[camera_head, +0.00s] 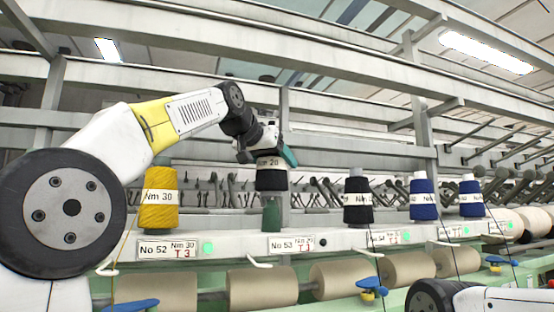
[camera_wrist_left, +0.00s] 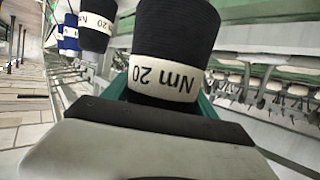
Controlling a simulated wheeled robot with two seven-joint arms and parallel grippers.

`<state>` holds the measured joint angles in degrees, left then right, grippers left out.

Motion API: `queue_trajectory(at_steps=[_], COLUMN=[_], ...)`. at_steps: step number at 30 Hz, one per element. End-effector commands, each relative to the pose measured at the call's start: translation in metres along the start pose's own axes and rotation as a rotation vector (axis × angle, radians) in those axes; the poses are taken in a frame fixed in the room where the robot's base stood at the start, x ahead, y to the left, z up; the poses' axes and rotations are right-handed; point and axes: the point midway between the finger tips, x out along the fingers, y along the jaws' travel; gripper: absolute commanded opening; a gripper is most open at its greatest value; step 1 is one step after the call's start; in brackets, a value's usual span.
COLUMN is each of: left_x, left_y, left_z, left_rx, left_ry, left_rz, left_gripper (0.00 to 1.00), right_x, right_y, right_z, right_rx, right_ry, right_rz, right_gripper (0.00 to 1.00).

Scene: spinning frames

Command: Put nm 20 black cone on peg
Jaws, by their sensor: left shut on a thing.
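My left gripper (camera_head: 272,157) is shut on the top of a black cone (camera_head: 271,181) with a white Nm 20 band. The cone hangs about upright directly above a green peg (camera_head: 271,215) on the rail at the No 53 label. Its lower edge is close to the peg's top; I cannot tell whether they touch or overlap. In the left wrist view the held black cone (camera_wrist_left: 176,25) fills the upper middle, its Nm 20 label upside down, with teal finger parts beside it. My right gripper is out of view.
A yellow Nm 30 cone (camera_head: 159,210) stands left on the rail. Another black cone (camera_head: 358,198) stands right, with blue cones (camera_head: 423,200) beyond. Label plates (camera_head: 290,243) line the rail, above brown rolls (camera_head: 262,288). Grey beams run behind and above my arm.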

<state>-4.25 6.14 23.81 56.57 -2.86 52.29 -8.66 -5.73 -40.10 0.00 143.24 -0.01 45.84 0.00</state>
Motion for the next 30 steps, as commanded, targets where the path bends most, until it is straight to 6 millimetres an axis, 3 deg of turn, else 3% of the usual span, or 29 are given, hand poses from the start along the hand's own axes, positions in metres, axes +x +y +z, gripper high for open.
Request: queue_trajectory(at_steps=[30], left_x=[0.022], left_y=[0.001], left_z=[0.064], left_rx=[0.0], left_ry=[0.004], left_rz=[-0.001], left_gripper=[0.02], right_x=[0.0], right_y=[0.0], right_z=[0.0], right_rx=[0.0], right_ry=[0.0], right_rz=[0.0], right_gripper=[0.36])
